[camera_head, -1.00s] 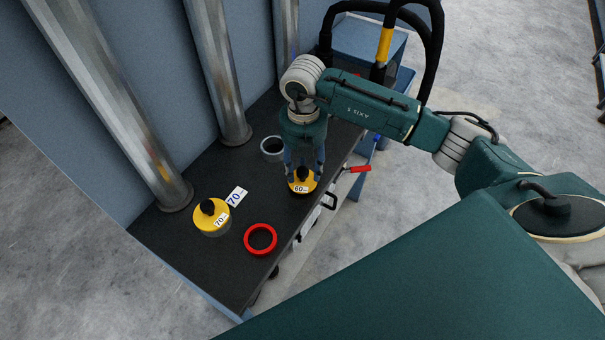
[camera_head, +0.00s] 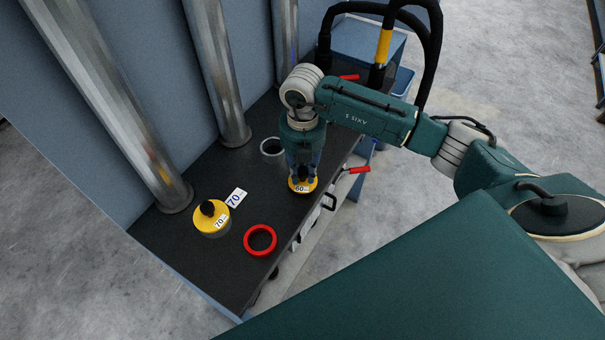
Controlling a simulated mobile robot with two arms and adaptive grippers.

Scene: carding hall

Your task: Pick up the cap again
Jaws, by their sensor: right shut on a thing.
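A yellow cap marked 60 (camera_head: 302,187) with a black knob is near the right edge of the dark bench top. My right gripper (camera_head: 303,172) points down over it and is shut on its knob. The fingers hide most of the knob, and I cannot tell whether the cap touches the bench. A second yellow cap marked 70 (camera_head: 211,215) with a black knob sits on a grey cylinder to the left. My left gripper is not in view.
A red ring (camera_head: 260,240), a grey ring (camera_head: 272,147) and a white card marked 70 (camera_head: 236,198) lie on the bench (camera_head: 205,270). Metal pipes (camera_head: 218,75) stand along the back. Red-handled tools (camera_head: 358,170) are by the right edge.

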